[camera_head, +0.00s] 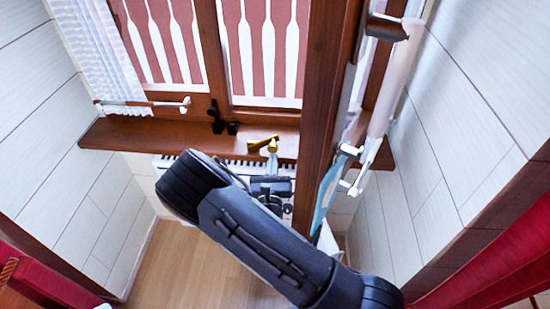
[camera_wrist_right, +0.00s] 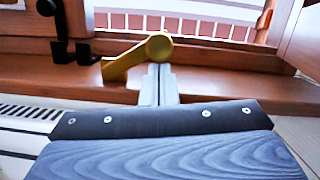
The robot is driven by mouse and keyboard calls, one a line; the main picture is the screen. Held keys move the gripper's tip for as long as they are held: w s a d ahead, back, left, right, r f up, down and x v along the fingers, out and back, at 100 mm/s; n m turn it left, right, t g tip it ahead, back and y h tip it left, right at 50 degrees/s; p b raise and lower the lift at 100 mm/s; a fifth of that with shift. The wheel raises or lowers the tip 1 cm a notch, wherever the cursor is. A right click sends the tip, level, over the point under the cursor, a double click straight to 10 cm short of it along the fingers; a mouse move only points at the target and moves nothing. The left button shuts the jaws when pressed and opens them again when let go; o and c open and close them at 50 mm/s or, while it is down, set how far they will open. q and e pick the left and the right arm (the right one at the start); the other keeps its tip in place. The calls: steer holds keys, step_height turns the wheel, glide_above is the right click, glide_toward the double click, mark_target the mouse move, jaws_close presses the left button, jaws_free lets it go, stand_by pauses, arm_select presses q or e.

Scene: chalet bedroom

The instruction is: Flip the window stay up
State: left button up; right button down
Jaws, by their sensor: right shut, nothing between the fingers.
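The window stay (camera_head: 259,143) is a short gold-yellow lever on the brown window sill. In the right wrist view the stay (camera_wrist_right: 130,58) slants up from its lower left end to a round end at the upper right. My right gripper (camera_head: 272,146) is shut and empty, its light grey fingers pointing at the stay. In the wrist view the fingertips of this gripper (camera_wrist_right: 159,68) are just below the round end and overlap it in the picture; I cannot tell whether they touch. My left gripper is not in view.
A black upright fitting (camera_head: 215,117) and a small black block (camera_head: 232,128) stand left of the stay on the sill (camera_head: 150,135). An opened window sash (camera_head: 323,100) stands close on the right. A white radiator (camera_wrist_right: 25,125) is below the sill. A curtain (camera_head: 95,60) hangs left.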

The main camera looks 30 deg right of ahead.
steer(key=w+a+r+n+y+p, duration=0.2)
steer(key=r+n+p, duration=0.3)
steer(key=n+p, duration=0.6)
steer(key=shift+w+a+r+n+y, duration=0.15)
steer(key=shift+a+n+y, duration=0.2)
steer(key=shift+a, duration=0.6)
steer(key=b+v, duration=0.1)
steer(key=v, duration=0.6)
steer(key=shift+s, duration=0.35)
steer(key=shift+a, duration=0.1)
